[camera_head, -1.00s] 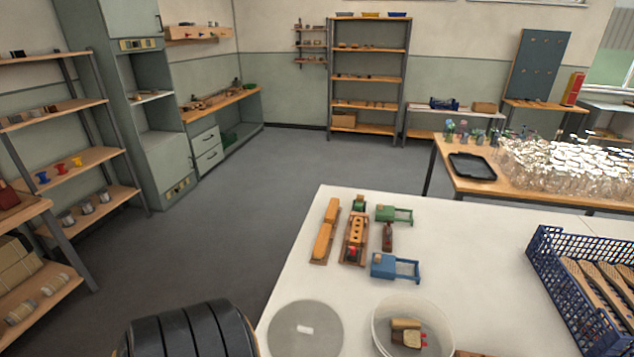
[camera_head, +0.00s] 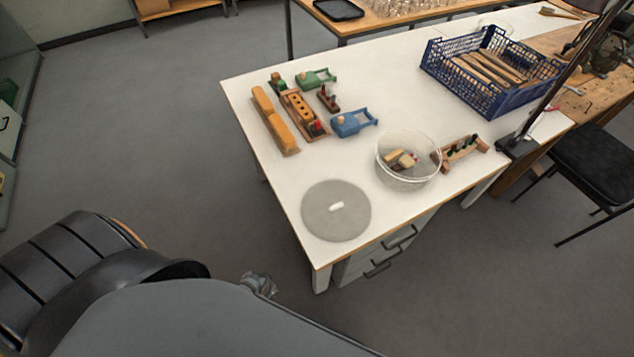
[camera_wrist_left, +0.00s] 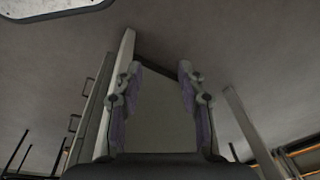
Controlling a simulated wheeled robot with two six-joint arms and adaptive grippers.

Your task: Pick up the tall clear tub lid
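The tub lid (camera_head: 350,225) is a round, flat grey see-through disc with a small white handle (camera_head: 336,207) in its middle. It lies flat near the front left corner of the white table in the head view. A clear round tub (camera_head: 408,180) stands to its right, apart from it, with a few small pieces inside. My left gripper (camera_head: 259,285) shows only in small part, off the table's front left edge and left of the lid. In the left wrist view its two fingers (camera_wrist_left: 160,82) are spread with nothing visible held between them. My right gripper is out of sight.
The table (camera_head: 240,88) carries wooden blocks (camera_head: 275,120), a blue clamp-like tool (camera_head: 353,122), a wooden rack (camera_head: 462,151) and a blue crate (camera_head: 485,105). Drawers (camera_head: 385,255) sit under the front edge. The tabletop around the lid is clear.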

